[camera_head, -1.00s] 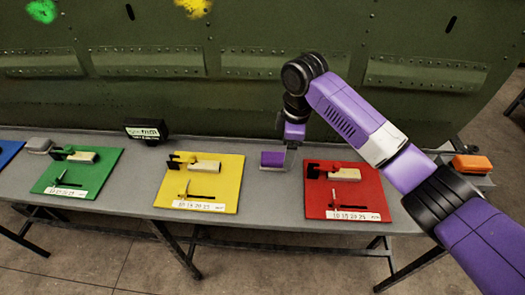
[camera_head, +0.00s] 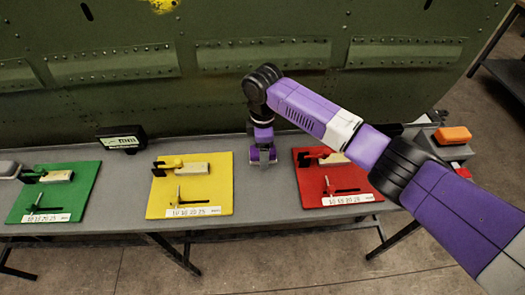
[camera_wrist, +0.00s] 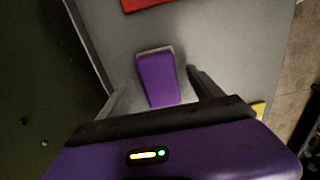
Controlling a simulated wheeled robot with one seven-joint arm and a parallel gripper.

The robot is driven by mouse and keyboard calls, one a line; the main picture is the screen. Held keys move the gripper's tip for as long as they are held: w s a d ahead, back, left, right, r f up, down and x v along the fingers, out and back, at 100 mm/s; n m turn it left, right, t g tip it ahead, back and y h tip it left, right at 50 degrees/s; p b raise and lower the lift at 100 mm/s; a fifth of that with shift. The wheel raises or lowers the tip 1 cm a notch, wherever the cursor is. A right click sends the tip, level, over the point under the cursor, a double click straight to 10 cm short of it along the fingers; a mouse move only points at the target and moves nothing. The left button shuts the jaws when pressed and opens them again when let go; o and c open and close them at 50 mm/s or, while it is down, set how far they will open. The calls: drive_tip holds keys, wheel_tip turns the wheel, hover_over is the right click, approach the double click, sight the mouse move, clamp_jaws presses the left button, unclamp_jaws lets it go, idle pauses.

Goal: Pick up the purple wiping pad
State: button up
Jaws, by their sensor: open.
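The purple wiping pad (camera_wrist: 158,78) lies on the grey table (camera_wrist: 217,42) in the wrist view, with a pale edge along its far end. My gripper (camera_wrist: 158,85) is open, with one finger on each side of the pad and a visible gap at each side. How high the fingers are above the table I cannot tell. In the head view my gripper (camera_head: 262,160) is over the table between the yellow board and the red board. The pad is hidden or cannot be told from my purple gripper there.
The yellow board (camera_head: 217,203) is left of my gripper and the red board (camera_head: 312,183) is right, each bearing tools. A green board (camera_head: 85,190) is further left. A black display (camera_head: 121,138) stands at the back edge. The green fuselage (camera_head: 210,100) rises behind the table.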

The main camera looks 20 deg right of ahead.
drive_tip(key=shift+f, duration=0.4)
drive_tip(key=shift+c, duration=0.2)
drive_tip(key=c, duration=1.4)
drive_tip(key=shift+r, duration=0.1)
wheel_tip(320, 180, up, 20)
drive_tip(key=b, duration=0.1)
drive_tip(key=o, duration=0.5)
drive_tip(key=c, duration=0.3)
